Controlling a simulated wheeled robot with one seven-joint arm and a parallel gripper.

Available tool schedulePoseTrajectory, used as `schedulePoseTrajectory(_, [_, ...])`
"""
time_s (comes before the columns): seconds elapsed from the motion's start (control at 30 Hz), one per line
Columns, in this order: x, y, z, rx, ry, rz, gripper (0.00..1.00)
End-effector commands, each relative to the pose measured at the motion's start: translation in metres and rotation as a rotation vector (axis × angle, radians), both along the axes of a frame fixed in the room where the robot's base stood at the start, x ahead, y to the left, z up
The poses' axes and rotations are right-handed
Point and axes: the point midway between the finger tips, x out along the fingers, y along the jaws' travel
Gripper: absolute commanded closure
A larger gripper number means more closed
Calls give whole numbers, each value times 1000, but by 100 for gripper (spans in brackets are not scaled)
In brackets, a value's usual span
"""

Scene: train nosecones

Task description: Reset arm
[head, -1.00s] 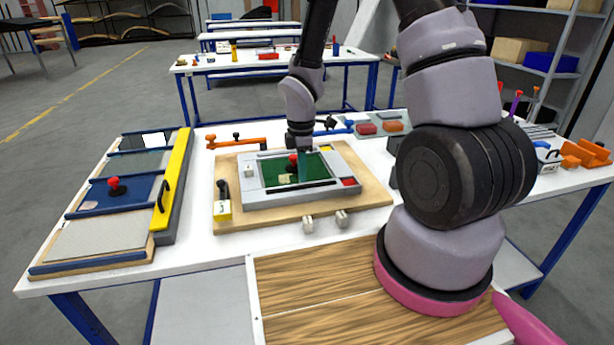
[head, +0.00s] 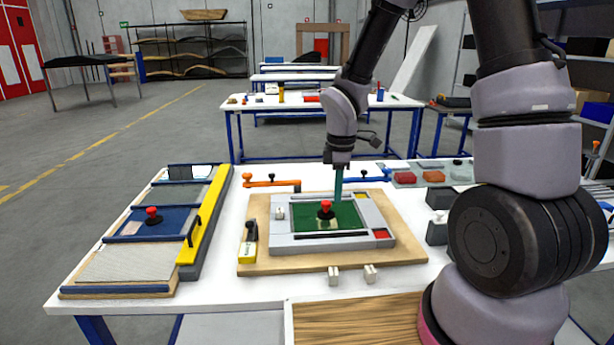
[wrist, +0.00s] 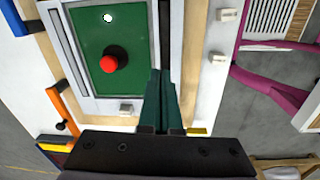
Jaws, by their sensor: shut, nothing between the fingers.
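My arm (head: 345,100) reaches over the white worktable, with my gripper (head: 338,190) pointing down above the back part of a grey frame (head: 290,243) with a green panel (head: 345,215). The teal fingers are together and empty. A red-knobbed piece (head: 325,208) stands on the green panel, apart from the fingers. In the wrist view the closed fingers (wrist: 160,78) show beside the green panel (wrist: 125,25), with the red knob (wrist: 109,63) to their left.
A wooden board (head: 415,245) lies under the frame. Orange (head: 270,183) and blue (head: 365,178) clamps sit behind it. A rack of panels with a yellow bar (head: 205,215) is at left. Red and orange blocks (head: 433,177) lie at back right. Space above the table's left middle is clear.

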Motion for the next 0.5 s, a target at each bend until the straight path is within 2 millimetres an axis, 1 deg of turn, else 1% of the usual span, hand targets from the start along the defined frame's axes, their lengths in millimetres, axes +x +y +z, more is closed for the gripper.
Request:
schedulePoseTrajectory(0.03, [2, -8, 20, 5, -32, -77, 100])
schedulePoseTrajectory(0.07, [2, -13, 32, 10, -49, -134, 100])
schedulePoseTrajectory(0.1, [1, -21, 49, 19, -74, -217, 100])
schedulePoseTrajectory(0.13, [0, -26, 62, 30, -92, -283, 100])
schedulePoseTrajectory(0.17, [-2, -32, 75, 40, -109, -349, 100])
schedulePoseTrajectory(0.2, [-6, -39, 92, 58, -133, -440, 100])
schedulePoseTrajectory(0.27, [-12, -49, 116, 91, -165, -572, 100])
schedulePoseTrajectory(0.3, [-18, -56, 131, 116, -185, -660, 100])
schedulePoseTrajectory(0.4, [-34, -70, 167, 193, -228, -873, 100])
schedulePoseTrajectory(0.5, [-54, -82, 200, 287, -260, -1080, 100])
